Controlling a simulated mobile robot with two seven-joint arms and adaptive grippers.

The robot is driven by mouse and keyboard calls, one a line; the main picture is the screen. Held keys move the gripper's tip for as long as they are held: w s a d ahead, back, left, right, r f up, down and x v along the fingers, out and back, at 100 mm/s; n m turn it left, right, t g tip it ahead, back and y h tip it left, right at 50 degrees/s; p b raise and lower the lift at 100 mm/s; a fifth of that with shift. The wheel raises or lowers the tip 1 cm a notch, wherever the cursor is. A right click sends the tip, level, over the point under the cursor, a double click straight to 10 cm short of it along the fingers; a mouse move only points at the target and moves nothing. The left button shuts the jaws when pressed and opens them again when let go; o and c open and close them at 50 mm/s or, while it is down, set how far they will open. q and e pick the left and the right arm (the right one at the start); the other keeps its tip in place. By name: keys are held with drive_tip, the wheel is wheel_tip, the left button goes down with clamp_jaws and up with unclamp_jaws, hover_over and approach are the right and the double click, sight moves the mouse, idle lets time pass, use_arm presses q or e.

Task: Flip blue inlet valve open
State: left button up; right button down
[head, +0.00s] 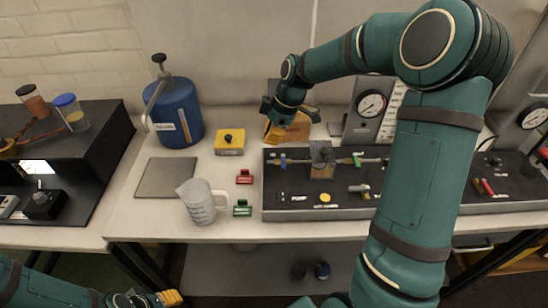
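The blue inlet valve, a small blue handle (283,161), sits on the pipe at the left of the grey-rimmed panel (300,215). Its exact handle angle is too small to tell. My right gripper (276,132) hangs from above, behind and slightly left of the blue valve, apart from it. Its yellow-orange fingertips point down near an orange-brown object, and their opening is unclear. My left gripper (168,298) is low at the bottom left, below the table edge, with yellow fingertips in view; its opening is unclear.
A green valve handle (357,159) and a cylinder in a block (321,158) share the panel. A blue jug (176,112), yellow button box (229,142), clear pitcher (200,204), and red (245,177) and green (242,208) pieces stand left.

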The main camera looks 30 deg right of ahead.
sight(283, 162)
drive_tip(key=b+x, duration=0.1)
drive_tip(key=x, duration=0.8)
drive_tip(key=shift+f, duration=0.2)
drive_tip(key=s+d, duration=0.1)
drive_tip(key=d, duration=0.1)
drive_tip(key=shift+s+d+f, duration=0.25)
drive_tip(key=shift+s+d, duration=0.1)
drive_tip(key=shift+d, duration=0.25)
drive_tip(key=shift+s, duration=0.1)
